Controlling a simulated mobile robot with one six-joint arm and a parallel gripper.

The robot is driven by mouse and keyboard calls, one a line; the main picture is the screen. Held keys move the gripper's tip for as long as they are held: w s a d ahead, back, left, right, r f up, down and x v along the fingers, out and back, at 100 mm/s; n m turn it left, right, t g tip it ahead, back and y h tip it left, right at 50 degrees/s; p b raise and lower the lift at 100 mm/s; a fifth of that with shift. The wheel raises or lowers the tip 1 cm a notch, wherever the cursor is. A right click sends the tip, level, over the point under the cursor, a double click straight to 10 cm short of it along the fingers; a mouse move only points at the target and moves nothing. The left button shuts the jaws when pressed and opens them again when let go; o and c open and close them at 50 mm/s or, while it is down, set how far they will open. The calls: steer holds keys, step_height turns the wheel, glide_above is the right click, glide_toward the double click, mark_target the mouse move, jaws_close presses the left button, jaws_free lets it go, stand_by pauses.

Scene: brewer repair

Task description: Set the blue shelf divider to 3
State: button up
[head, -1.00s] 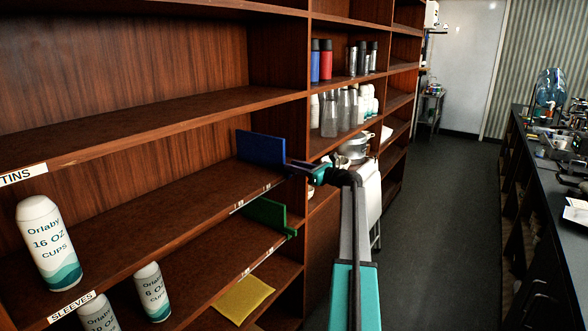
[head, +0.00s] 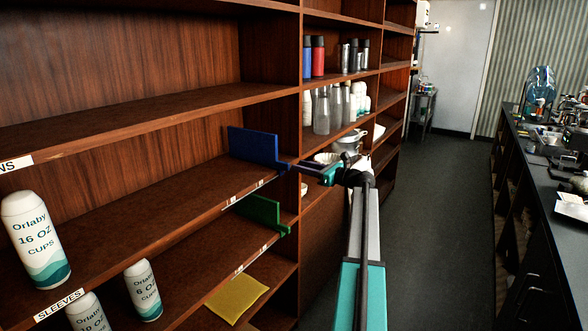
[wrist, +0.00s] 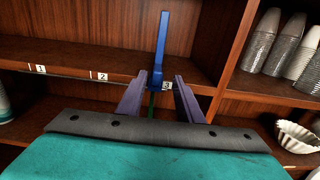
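The blue shelf divider (head: 254,146) stands upright on the middle shelf, close to the upright at that bay's right end. In the wrist view the blue divider (wrist: 161,45) has its front end at the shelf edge, just left of and against the number 3 label (wrist: 167,86). My gripper (wrist: 158,80) is open, with one finger on each side of the divider's front end and gaps visible between. In the head view my gripper (head: 292,167) reaches in from the right at the shelf edge. The number 2 label (wrist: 102,76) and number 1 label (wrist: 40,69) lie further left.
Wooden uprights (wrist: 232,50) and stacked cups (wrist: 262,42) are right of my gripper. The aisle floor (head: 430,220) is clear; a dark counter (head: 545,215) runs along its right.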

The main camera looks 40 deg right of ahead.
steer(key=b+v, duration=0.1)
steer(key=v, duration=0.5)
steer(key=shift+s, duration=0.35)
